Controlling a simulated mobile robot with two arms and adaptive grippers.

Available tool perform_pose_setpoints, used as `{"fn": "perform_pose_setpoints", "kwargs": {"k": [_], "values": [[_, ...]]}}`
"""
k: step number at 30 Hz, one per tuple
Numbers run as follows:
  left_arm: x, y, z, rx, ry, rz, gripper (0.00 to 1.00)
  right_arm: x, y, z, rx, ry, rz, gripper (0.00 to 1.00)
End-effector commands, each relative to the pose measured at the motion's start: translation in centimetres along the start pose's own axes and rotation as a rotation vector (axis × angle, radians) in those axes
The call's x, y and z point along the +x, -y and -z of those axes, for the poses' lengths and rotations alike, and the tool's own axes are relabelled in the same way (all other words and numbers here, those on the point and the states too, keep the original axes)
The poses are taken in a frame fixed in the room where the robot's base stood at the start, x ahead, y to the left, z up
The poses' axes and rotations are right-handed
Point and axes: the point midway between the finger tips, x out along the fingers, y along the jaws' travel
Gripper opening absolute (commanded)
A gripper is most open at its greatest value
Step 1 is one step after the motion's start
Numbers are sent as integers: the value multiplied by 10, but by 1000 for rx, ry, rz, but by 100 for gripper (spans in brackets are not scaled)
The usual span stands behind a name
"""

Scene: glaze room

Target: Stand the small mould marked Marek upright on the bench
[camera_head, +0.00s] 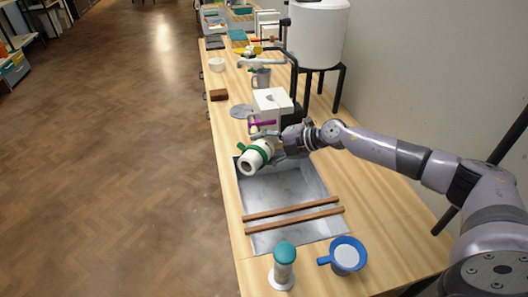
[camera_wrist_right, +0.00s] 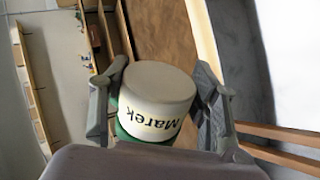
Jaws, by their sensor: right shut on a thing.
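The small mould (camera_head: 250,162) is a white cylinder with a green band, tilted above the far left corner of a metal tray in the head view. In the right wrist view the mould (camera_wrist_right: 158,84) sits between the fingers, and its black lettering "Marek" appears upside down. My right gripper (camera_head: 278,150) is shut on the mould and holds it from the right side. The wooden bench (camera_head: 232,206) runs along the wall beneath it. My left gripper is in neither view.
The metal tray (camera_head: 275,190) has two wooden slats (camera_head: 293,215) across its near part. A white block (camera_head: 271,104), grey disc (camera_head: 241,111) and brown block (camera_head: 219,95) lie beyond.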

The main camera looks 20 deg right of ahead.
Motion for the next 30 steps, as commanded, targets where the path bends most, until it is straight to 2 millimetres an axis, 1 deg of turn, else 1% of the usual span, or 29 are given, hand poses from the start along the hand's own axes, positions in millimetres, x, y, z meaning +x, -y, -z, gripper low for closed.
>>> {"fn": "perform_pose_setpoints", "kwargs": {"k": [1,30], "values": [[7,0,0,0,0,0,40,1,1,-1,11,-5,-5,16],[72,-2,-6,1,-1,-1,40,9,15,1,300,-171,-5,16]]}}
